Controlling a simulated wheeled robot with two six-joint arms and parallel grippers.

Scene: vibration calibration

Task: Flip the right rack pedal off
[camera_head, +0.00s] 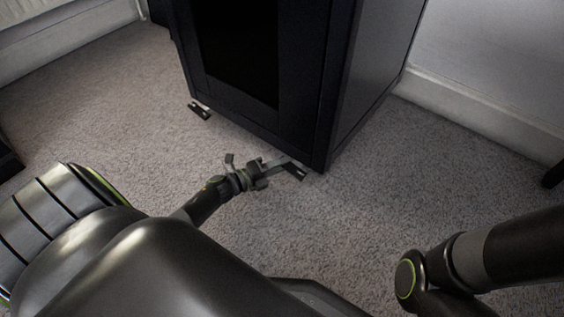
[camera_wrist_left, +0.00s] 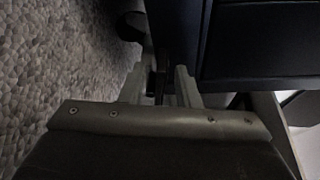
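The dark rack (camera_head: 262,60) stands on the carpet. Its right pedal (camera_head: 298,173) is a small dark piece at the foot of the front right corner. My left gripper (camera_head: 283,164) is low at that corner, right at the pedal, and partly covers it. In the left wrist view the two fingers of the left gripper (camera_wrist_left: 161,88) are apart, with a narrow dark part between them below the rack's edge (camera_wrist_left: 245,77). I cannot tell whether they touch it. The left pedal (camera_head: 199,110) sticks out at the front left corner. My right gripper is out of view.
Grey carpet (camera_head: 420,185) lies clear to the right of the rack and in front of it. A white wall with a baseboard (camera_head: 480,108) runs behind on the right. Dark objects stand at the far left edge (camera_head: 8,160) and right edge (camera_head: 553,175).

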